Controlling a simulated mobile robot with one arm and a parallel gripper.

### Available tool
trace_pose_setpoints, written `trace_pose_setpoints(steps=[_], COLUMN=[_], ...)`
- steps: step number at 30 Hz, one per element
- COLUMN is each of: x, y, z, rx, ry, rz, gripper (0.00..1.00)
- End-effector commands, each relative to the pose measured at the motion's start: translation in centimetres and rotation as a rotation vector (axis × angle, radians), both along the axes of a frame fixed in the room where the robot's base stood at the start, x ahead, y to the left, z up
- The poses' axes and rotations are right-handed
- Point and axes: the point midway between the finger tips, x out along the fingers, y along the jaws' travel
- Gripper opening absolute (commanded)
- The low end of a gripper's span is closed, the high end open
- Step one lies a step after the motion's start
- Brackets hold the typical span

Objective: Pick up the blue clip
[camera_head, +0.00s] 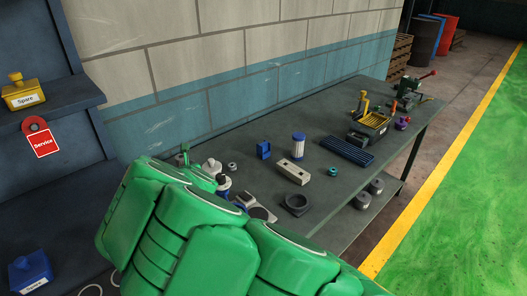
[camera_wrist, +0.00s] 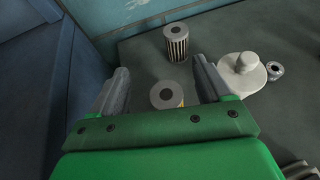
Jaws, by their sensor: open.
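A small upright blue piece (camera_head: 263,149), which looks like the blue clip, stands on the dark workbench (camera_head: 330,195) near the wall in the head view. I cannot make it out in the wrist view. My gripper (camera_wrist: 161,66) is open in the wrist view, with its two grey fingers apart. A grey round part (camera_wrist: 166,94) with a dark hole and a bit of yellow shows between the fingers, not gripped.
A white-and-blue filter (camera_head: 298,145), a beige block (camera_head: 293,171) and a dark square ring (camera_head: 297,203) are near the blue piece. A blue grate (camera_head: 347,150) lies farther right. In the wrist view, a ribbed cylinder (camera_wrist: 176,42) and a pale knobbed part (camera_wrist: 242,73) stand close to the fingers.

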Motion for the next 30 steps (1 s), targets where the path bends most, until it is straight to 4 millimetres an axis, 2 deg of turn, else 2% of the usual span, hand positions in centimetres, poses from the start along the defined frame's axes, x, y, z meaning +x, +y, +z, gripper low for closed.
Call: trace_pose_setpoints(steps=[5, 14, 26, 30], x=[0.0, 0.0, 4.4, 6.4], y=[0.0, 0.0, -2.7, -4.2], z=[1.1, 5.4, 4.9, 4.9], rx=[0.0, 0.0, 0.003, 0.008], ry=[-0.002, -0.004, -0.004, -0.007], rz=[0.0, 0.001, 0.035, 0.054], gripper=[0.78, 0.78, 0.78, 0.78])
